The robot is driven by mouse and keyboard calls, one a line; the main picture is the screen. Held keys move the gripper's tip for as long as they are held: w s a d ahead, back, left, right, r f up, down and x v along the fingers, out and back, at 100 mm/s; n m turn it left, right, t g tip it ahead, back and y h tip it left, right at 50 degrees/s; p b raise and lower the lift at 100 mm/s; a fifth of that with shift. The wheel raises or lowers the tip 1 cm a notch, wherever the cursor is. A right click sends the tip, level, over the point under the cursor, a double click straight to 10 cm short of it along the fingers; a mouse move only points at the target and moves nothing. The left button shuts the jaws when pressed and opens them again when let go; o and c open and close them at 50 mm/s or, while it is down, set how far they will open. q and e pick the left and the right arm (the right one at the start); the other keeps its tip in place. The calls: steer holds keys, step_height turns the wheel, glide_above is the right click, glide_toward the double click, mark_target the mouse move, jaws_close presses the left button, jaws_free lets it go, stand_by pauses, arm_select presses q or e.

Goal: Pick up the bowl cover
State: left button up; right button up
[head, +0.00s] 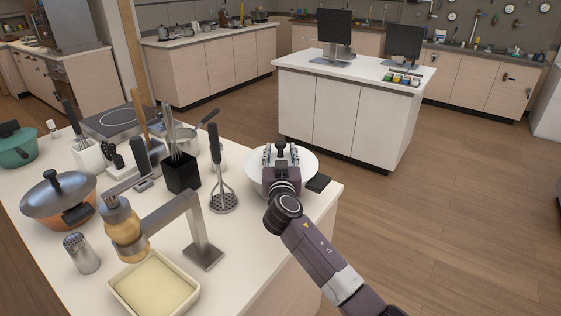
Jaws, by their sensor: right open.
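A round white lidded bowl or pan stands near the right end of the near counter; I take its white top as the bowl cover (308,163). A dark knob (281,147) shows at the cover's middle. My right gripper (281,152) is over the cover, with its fingers apart on either side of the knob. I cannot tell whether they touch it. My right arm and wrist hide the near part of the cover. A short dark handle (319,183) sticks out at its right front. My left gripper is not in view.
Left of the cover stand a slotted masher (222,200), a black utensil holder (182,172), a grey metal stand (205,250) and an orange lidded pot (60,200). A cream tray (152,288) lies in front. Open floor (440,220) lies to the right, before a white island (345,120).

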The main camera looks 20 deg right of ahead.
jaws_close()
